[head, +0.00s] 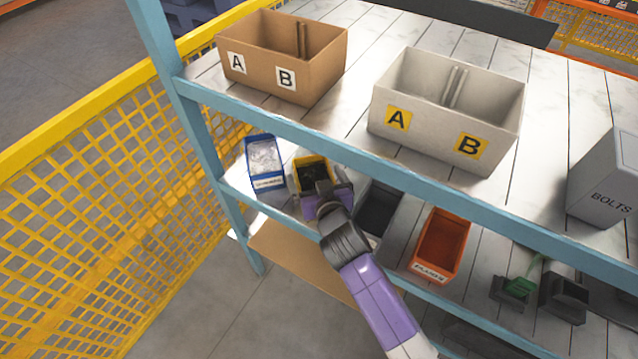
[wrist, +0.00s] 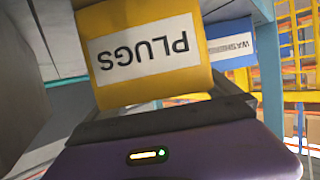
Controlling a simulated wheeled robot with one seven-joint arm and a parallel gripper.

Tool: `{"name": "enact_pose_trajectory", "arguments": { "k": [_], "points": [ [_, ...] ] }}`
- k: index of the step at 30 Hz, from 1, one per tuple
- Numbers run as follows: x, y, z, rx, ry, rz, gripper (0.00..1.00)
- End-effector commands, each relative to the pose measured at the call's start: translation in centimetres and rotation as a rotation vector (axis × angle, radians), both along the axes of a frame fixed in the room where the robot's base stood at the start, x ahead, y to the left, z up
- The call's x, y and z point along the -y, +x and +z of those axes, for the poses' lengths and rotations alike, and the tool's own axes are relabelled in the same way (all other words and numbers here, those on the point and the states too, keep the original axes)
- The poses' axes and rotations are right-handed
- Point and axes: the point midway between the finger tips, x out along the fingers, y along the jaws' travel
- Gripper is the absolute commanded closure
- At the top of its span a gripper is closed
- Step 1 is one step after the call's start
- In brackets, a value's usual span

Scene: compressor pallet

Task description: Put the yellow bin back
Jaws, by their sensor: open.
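The yellow bin (head: 311,166) is on the shelf level below the top boards, between a blue bin and a dark grey bin. Its dark contents show in the head view. In the wrist view its yellow front (wrist: 150,50) fills the upper middle, with a white label reading PLUGS upside down. My gripper (head: 324,192) is at the bin's front, and its dark fingers (wrist: 165,105) are open close against the lower part of that front. The gripper hides the bin's front in the head view. I cannot tell whether the fingers touch it.
A blue bin (head: 265,162) of pale parts stands left; its label also shows in the wrist view (wrist: 231,45). Right are the dark grey bin (head: 379,207) and an orange bin (head: 441,240). Above are a blue shelf beam (head: 300,130) and A/B boxes (head: 285,60). Yellow mesh fence (head: 90,190) runs left.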

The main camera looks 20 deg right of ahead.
Motion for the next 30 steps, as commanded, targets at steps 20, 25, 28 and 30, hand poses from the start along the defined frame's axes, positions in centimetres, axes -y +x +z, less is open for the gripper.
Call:
{"name": "enact_pose_trajectory", "arguments": {
  "k": [20,25,28,30],
  "points": [
    [-1.6,-10.1,3.7,0.0,-0.001,0.001,0.0],
    [-1.8,-11.1,4.2,-0.001,-0.001,0.0,0.0],
    [-1.8,-11.2,4.2,-0.001,-0.001,0.0,0.0],
    [-1.8,-11.2,4.2,0.0,-0.001,0.0,0.0]
  ]
}}
